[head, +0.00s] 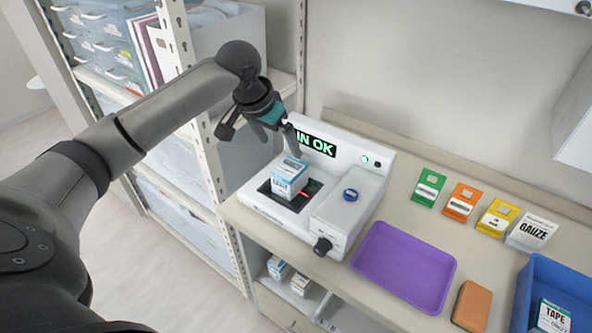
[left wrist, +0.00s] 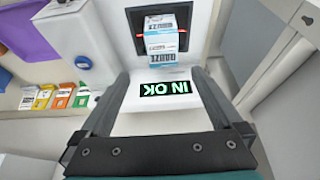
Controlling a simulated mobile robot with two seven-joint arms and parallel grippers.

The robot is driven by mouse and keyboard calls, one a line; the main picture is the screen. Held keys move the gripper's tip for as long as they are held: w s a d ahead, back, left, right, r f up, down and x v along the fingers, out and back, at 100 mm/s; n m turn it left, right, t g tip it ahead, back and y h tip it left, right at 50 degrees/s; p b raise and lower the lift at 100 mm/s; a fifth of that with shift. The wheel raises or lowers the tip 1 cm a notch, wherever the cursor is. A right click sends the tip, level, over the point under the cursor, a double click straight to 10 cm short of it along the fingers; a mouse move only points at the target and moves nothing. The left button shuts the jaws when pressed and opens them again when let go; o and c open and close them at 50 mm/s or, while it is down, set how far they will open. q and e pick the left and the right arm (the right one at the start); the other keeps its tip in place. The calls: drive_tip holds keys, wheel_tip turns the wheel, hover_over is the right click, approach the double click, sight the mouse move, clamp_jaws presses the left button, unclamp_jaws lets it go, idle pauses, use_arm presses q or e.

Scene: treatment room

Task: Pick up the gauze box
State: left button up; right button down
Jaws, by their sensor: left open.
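The gauze box (head: 289,178), white and blue with printed lettering, sits in the dark square recess of a white machine (head: 330,212). A red light line shows beside it. It also appears in the left wrist view (left wrist: 161,38), at the top centre, beyond the fingertips. My left gripper (head: 262,134) is open and empty, above the back left of the machine and apart from the box. Its two fingers (left wrist: 158,76) frame the machine's lit display in the left wrist view. My right gripper is not in view.
The display (head: 317,143) reads "IN OK". A purple tray (head: 405,266), an orange-brown block (head: 472,306) and a blue bin (head: 563,278) with a tape box (head: 552,318) are to the right. Coloured packets and a white "GAUZE" item (head: 532,232) line the back. Shelving (head: 205,150) stands left.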

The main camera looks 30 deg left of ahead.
sight(288, 168)
use_arm(q)
drive_tip(key=x, duration=0.4)
drive_tip(key=shift+s, duration=0.3)
drive_tip(key=b+x, duration=0.1)
drive_tip(key=x, duration=0.3)
drive_tip(key=shift+w, duration=0.15)
drive_tip(key=shift+w+f, duration=0.15)
drive_tip(key=shift+f, duration=0.3)
drive_tip(key=shift+a+b+x, duration=0.15)
drive_tip(key=shift+b+x, duration=0.1)
drive_tip(key=shift+x, duration=1)
drive_tip(key=shift+a+b+x, duration=0.15)
drive_tip(key=shift+b+x, duration=0.1)
drive_tip(key=shift+x, duration=1)
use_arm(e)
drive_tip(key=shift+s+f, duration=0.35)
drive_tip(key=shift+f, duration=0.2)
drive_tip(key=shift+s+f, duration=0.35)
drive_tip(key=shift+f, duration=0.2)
use_arm(q)
drive_tip(key=shift+c, duration=0.2)
drive_tip(key=c, duration=1.4)
drive_tip(key=shift+c, duration=0.2)
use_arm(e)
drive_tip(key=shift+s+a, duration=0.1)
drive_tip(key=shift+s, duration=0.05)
use_arm(q)
drive_tip(key=shift+r, duration=0.1)
